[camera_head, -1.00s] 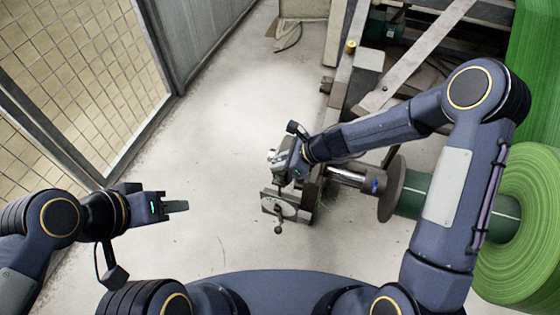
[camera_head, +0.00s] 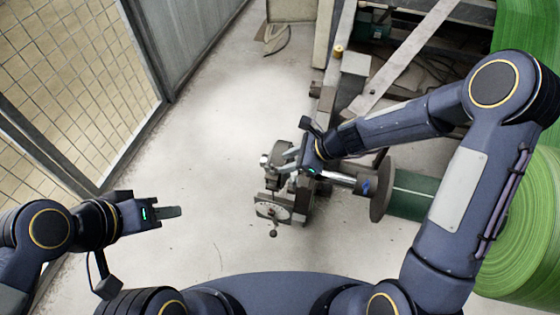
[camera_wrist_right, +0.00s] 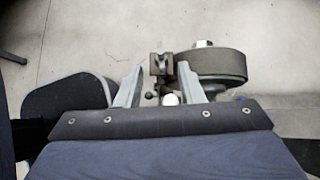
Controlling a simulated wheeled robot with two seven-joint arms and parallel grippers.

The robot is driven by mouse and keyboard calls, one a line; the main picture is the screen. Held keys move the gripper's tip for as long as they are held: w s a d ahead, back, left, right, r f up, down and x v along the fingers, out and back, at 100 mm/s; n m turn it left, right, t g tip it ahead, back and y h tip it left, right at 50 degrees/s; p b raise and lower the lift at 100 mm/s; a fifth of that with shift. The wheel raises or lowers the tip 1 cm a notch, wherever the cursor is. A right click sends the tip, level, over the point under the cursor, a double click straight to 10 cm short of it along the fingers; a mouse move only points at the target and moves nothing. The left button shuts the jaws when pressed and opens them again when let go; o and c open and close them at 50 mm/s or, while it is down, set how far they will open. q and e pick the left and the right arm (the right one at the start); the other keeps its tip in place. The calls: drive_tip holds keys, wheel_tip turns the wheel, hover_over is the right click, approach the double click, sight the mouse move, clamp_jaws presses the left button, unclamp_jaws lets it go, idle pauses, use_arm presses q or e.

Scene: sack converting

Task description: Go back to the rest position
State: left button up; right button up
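My right gripper (camera_head: 287,160) is over the dark metal chuck mechanism (camera_head: 275,207) at the end of the roll shaft, in the middle of the head view. In the right wrist view its two fingers (camera_wrist_right: 160,88) stand apart. Parts of the mechanism, including a small pale knob, show in the gap; I cannot tell whether the fingers touch them. My left gripper (camera_head: 170,212) is above bare floor at the left, away from everything. Its fingers look like one dark bar from here, so their opening is unclear.
A shaft (camera_head: 340,177) runs right from the mechanism to a dark disc (camera_head: 386,190) and a green core (camera_head: 412,195). Large green rolls (camera_head: 525,240) stand at the right. A machine frame (camera_head: 350,85) lies behind. A mesh fence (camera_head: 75,75) bounds the left. The middle floor is clear.

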drive_tip(key=shift+d+r, duration=0.15)
drive_tip(key=shift+d, duration=0.05)
idle(0.4)
drive_tip(key=s+d+r+n+t+h+p, duration=0.1)
drive_tip(key=s+d+r+n+p, duration=0.3)
drive_tip(key=r, duration=0.6)
drive_tip(key=s+d+r+n+p, duration=0.2)
drive_tip(key=s+d+r+n, duration=0.25)
drive_tip(key=r, duration=0.55)
drive_tip(key=s+d+r+n+t+h+p, duration=0.1)
drive_tip(key=s+d+r+n+h+p, duration=0.1)
drive_tip(key=s, duration=0.5)
drive_tip(key=s+d+r+n+t+h+p, duration=0.1)
drive_tip(key=s+d+r+n+p, duration=0.3)
drive_tip(key=n, duration=0.5)
wheel_tip(320, 180, up, 2)
drive_tip(key=s+d, duration=0.1)
drive_tip(key=s, duration=0.1)
drive_tip(key=shift+s+d+r+h, duration=0.25)
drive_tip(key=shift+s+d+h, duration=0.05)
drive_tip(key=shift+s+h, duration=0.1)
